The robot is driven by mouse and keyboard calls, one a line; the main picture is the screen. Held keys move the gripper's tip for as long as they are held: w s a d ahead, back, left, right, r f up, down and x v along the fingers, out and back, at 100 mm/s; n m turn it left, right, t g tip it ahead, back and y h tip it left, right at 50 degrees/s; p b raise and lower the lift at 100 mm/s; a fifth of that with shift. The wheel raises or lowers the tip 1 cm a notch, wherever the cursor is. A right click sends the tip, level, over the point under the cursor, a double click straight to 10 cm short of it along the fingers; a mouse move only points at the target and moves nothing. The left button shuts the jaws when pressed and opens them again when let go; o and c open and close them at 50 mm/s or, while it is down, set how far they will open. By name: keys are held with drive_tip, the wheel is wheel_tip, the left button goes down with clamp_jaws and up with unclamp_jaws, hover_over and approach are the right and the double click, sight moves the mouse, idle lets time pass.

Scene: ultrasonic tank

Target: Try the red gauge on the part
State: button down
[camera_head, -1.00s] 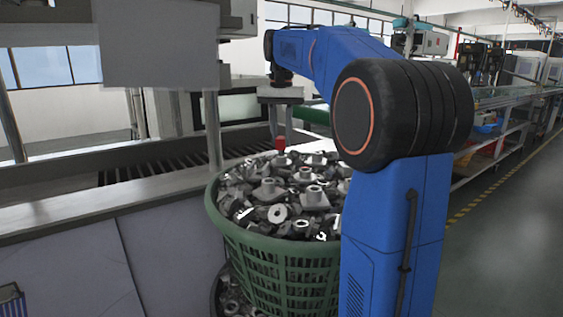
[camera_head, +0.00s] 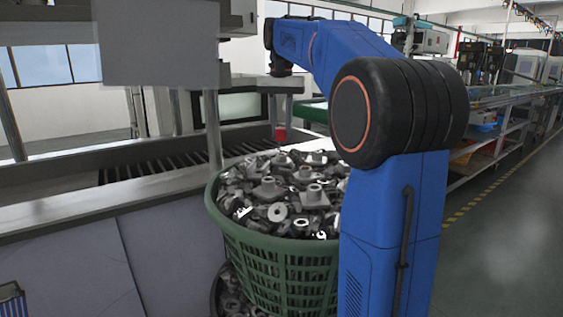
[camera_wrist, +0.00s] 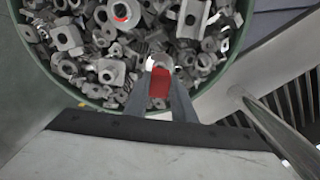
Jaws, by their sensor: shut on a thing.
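My gripper (camera_wrist: 163,98) is shut on the red gauge (camera_wrist: 159,88), which has a pale metal end. In the head view the red gauge (camera_head: 280,135) hangs below my gripper (camera_head: 280,124), above the far side of the basket's heap. Many grey metal parts fill the green basket (camera_head: 285,258). One grey part (camera_wrist: 104,17) near the top of the wrist view shows a red mark around its hole. From these views I cannot tell which part is the one to gauge. The gauge appears apart from the parts.
A grey machine counter (camera_head: 70,225) with a slatted trough (camera_head: 150,165) stands left of the basket. A metal post (camera_head: 213,130) rises close beside the basket; a metal rod (camera_wrist: 275,125) shows at right in the wrist view. Open floor lies to the right.

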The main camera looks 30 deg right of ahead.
drive_tip(key=shift+r, duration=2)
